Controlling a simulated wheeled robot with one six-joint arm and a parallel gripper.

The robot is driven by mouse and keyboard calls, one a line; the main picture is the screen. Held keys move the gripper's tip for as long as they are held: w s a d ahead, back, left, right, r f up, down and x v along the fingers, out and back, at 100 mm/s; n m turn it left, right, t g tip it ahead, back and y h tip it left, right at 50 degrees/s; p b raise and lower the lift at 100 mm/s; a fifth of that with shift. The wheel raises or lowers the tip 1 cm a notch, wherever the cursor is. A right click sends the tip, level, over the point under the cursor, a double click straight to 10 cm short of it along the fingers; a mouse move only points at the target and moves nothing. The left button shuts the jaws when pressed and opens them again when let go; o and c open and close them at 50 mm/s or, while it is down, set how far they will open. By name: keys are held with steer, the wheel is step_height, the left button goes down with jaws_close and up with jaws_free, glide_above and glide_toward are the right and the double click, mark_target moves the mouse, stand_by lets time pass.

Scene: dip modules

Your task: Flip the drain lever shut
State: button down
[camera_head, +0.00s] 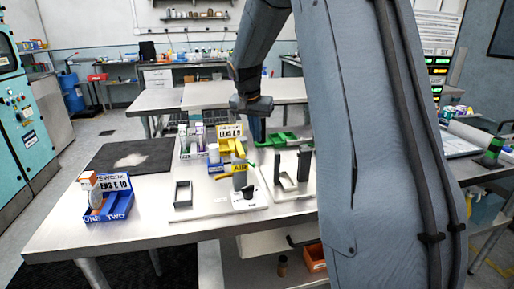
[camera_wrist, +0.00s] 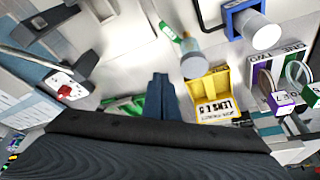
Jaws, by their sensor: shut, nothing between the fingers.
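My gripper (camera_head: 257,130) hangs over the back part of the table, its two dark fingers together and empty. In the wrist view the shut fingers (camera_wrist: 160,97) point down between a green tray and a yellow bin. A module with a grey cylinder and yellow label (camera_head: 239,180) stands on a white plate nearer the table's front. A small black piece (camera_head: 248,189) is at its foot. In the wrist view a short green-and-white piece (camera_wrist: 170,32) lies beside a grey cylinder (camera_wrist: 193,62), apart from my fingers. I cannot tell for sure which piece is the drain lever.
A yellow bin (camera_wrist: 211,88) is close to my fingers. A green tray (camera_head: 277,139), a black upright frame (camera_head: 303,165) and a grey bracket (camera_head: 183,194) stand on the table. A blue bin (camera_head: 110,207) is at the front left. The front table strip is clear.

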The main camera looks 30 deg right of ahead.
steer(key=v, duration=0.4)
steer(key=shift+w+a+r+b, duration=0.15)
steer(key=shift+w+a+b, duration=0.1)
steer(key=shift+w+b, duration=0.05)
